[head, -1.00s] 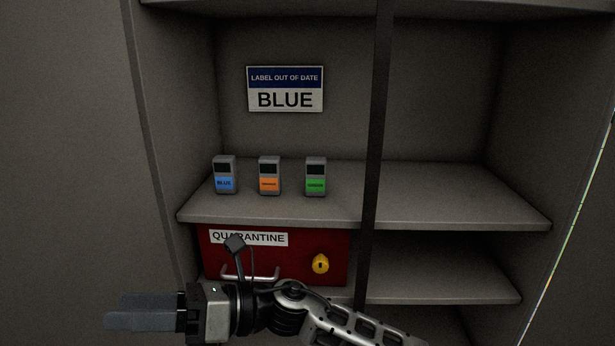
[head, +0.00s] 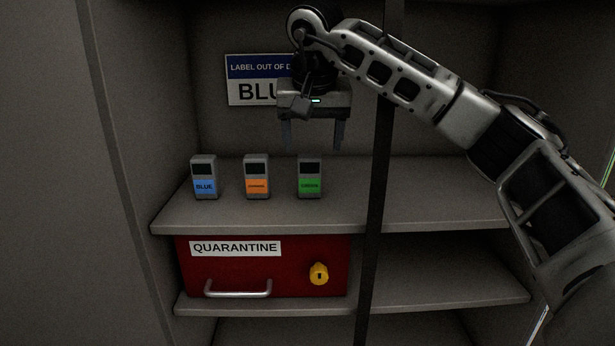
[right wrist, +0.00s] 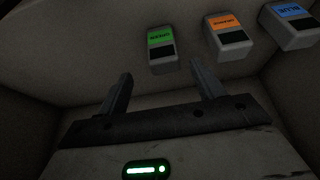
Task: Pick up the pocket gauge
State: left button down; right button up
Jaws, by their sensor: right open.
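Three small grey pocket gauges stand upright in a row on the shelf. In the head view they are the blue-labelled gauge (head: 204,177), the orange-labelled gauge (head: 257,177) and the green-labelled gauge (head: 309,177). The right wrist view also shows the green one (right wrist: 162,49), the orange one (right wrist: 229,37) and the blue one (right wrist: 290,25). My right gripper (head: 313,146) points down, open and empty, above and near the green gauge. Its two fingers also show in the right wrist view (right wrist: 163,85), with nothing between them. My left gripper is not in view.
A sign (head: 250,80) reading "LABEL OUT OF DATE BLUE" is on the back wall, partly hidden by my right gripper. A dark vertical post (head: 376,190) stands right of the gauges. Below is a red quarantine box (head: 300,255) with a handle and yellow lock. The shelf (head: 440,205) is bare right of the post.

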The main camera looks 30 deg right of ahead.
aim_at(309, 171)
jog(key=x, duration=0.9)
jog(key=shift+w+a, duration=0.1)
jog(key=shift+w, duration=0.1)
jog(key=c, duration=1.1)
jog(key=shift+c, duration=0.5)
jog(key=shift+r, duration=0.15)
